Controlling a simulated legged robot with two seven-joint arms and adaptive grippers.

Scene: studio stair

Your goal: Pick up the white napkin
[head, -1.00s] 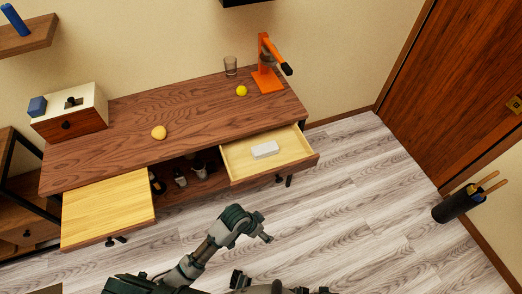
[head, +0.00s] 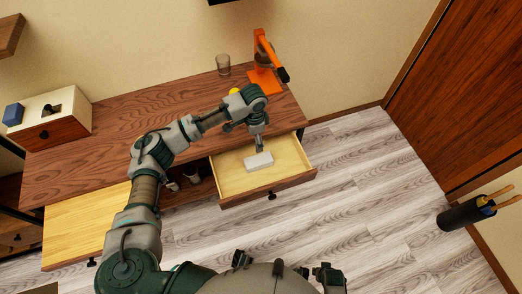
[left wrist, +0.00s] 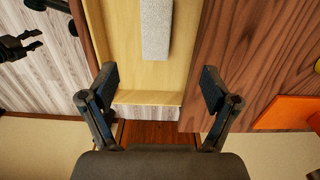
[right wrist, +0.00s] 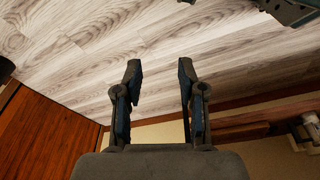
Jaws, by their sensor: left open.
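The white napkin (head: 259,161) is a small pale block lying in the pulled-out right drawer (head: 291,180). My left gripper (head: 259,148) points down just above the napkin, at its far side in the head view. In the left wrist view the napkin (left wrist: 156,28) lies ahead of the open, empty fingers of my left gripper (left wrist: 158,86), and its upper end is cut off by the frame. A gap separates fingers and napkin there. My right gripper (right wrist: 160,70) is open and empty, over the floor.
The wooden desk top (head: 95,135) holds a glass (head: 223,65), an orange press (head: 263,80), a yellow ball (head: 235,91) and a box (head: 60,118). A yellow panel (head: 75,230) juts out at left.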

